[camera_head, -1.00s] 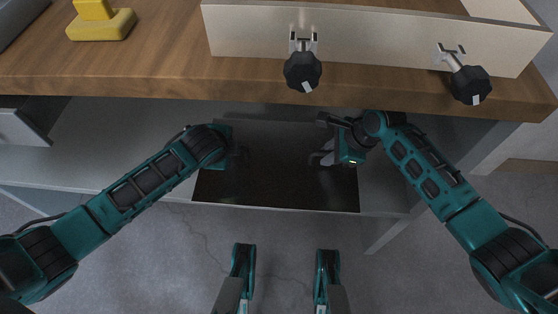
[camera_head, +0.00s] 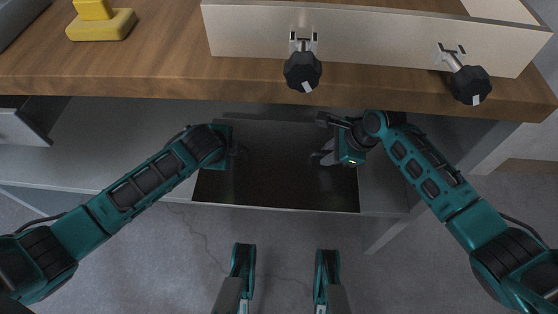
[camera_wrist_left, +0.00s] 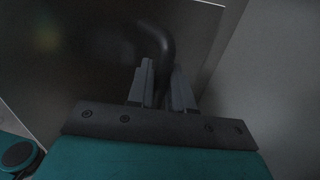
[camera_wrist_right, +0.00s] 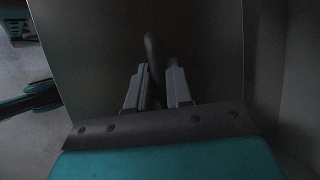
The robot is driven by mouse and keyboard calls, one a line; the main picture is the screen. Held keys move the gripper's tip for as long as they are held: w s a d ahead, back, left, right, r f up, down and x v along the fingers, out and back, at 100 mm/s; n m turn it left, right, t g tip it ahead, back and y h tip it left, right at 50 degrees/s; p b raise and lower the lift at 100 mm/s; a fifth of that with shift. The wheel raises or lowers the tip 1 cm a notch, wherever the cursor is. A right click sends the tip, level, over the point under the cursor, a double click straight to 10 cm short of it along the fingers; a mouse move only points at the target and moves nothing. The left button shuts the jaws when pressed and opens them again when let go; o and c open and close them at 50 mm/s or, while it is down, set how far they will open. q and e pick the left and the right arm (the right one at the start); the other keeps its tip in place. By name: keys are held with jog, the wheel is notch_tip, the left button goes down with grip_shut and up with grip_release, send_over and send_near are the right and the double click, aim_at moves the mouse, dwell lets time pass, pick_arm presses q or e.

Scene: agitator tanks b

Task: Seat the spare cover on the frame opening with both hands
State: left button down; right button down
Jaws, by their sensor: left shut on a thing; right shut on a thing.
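The spare cover (camera_head: 280,180) is a dark flat panel on the shelf under the workbench, between my two arms. It has a dark curved handle near each side, seen in the left wrist view (camera_wrist_left: 163,45) and the right wrist view (camera_wrist_right: 153,55). My left gripper (camera_wrist_left: 160,85) is shut on one handle. My right gripper (camera_wrist_right: 157,88) is shut on the other; in the head view it (camera_head: 328,152) is at the panel's right side. The light frame (camera_head: 380,40) lies on the worktop above, with dark-knobbed clamps (camera_head: 302,70) on its front side; only part of its opening shows.
The wooden worktop (camera_head: 150,60) overhangs the shelf (camera_head: 110,130). A yellow block (camera_head: 102,25) stands at the worktop's left, near a grey box (camera_head: 18,25). A second clamp (camera_head: 468,82) sticks out at the front right. Table legs flank the shelf; the floor in front is clear.

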pick_arm(q)
jog(key=shift+w+r, duration=0.1)
jog(key=shift+r, duration=0.1)
pick_arm(e)
jog(key=shift+w+r, duration=0.1)
jog(key=shift+r, duration=0.1)
pick_arm(q)
jog(key=shift+r, duration=0.1)
pick_arm(e)
jog(key=shift+r, duration=0.1)
